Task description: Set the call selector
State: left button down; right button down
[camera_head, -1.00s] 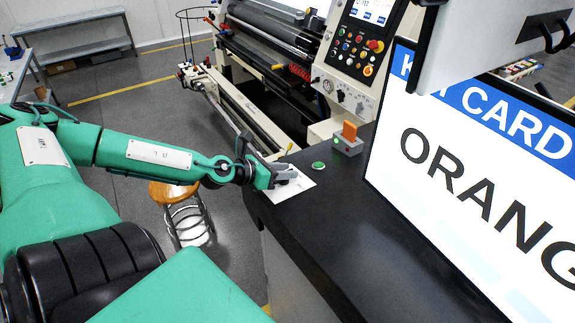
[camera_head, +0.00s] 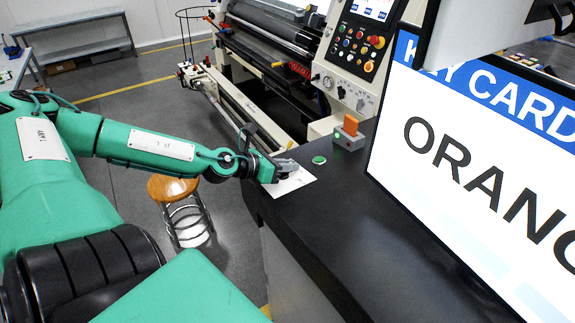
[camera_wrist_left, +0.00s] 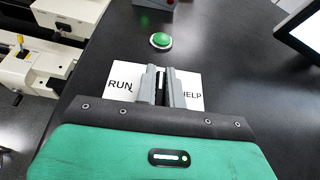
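A white plate marked RUN on the left and HELP on the right (camera_wrist_left: 194,100) lies on the dark counter; it also shows in the head view (camera_head: 300,180). The selector's own knob or pointer is not clearly visible; my fingers cover the middle of the plate. My left gripper (camera_wrist_left: 162,82) is over the plate, between the two words, and also shows in the head view (camera_head: 288,166). Its two grey fingers stand close together with a narrow gap. I cannot tell whether something is held between them. My right gripper is not in view.
A green button (camera_head: 319,160) sits just beyond the plate. A grey box with an orange block (camera_head: 349,128) stands behind it. A large screen (camera_head: 470,150) reading KEY CARD and ORANG, cut off, stands at the right. The counter's front part (camera_head: 340,235) is clear.

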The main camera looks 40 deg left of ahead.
pick_arm(q)
jog(key=n+y+b, duration=0.1)
jog(key=b, duration=0.2)
jog(key=shift+f+y, duration=0.2)
jog(key=shift+y, duration=0.2)
jog(key=n+y+b, duration=0.2)
jog(key=b, duration=0.1)
jog(key=n+g+y+b, duration=0.1)
jog(key=n+y+b, duration=0.2)
jog(key=b, duration=0.1)
jog(key=a+n+y+b, duration=0.1)
jog(key=n+y+b, duration=0.1)
jog(key=y+b, duration=0.1)
jog(key=shift+f+n+g, duration=0.15)
jog(key=shift+n+g, duration=0.15)
jog(key=shift+g, duration=0.1)
jog(key=shift+s+a+n+g+y+b, duration=0.1)
jog(key=shift+n+g+y+b, duration=0.4)
jog(key=shift+n+y+b, duration=0.15)
jog(key=shift+s+a+r+n+g+y+b, duration=0.15)
jog(key=shift+r+n+g+y+b, duration=0.1)
jog(key=shift+n+g+y+b, duration=0.4)
jog(key=c, duration=1.5)
grip_release()
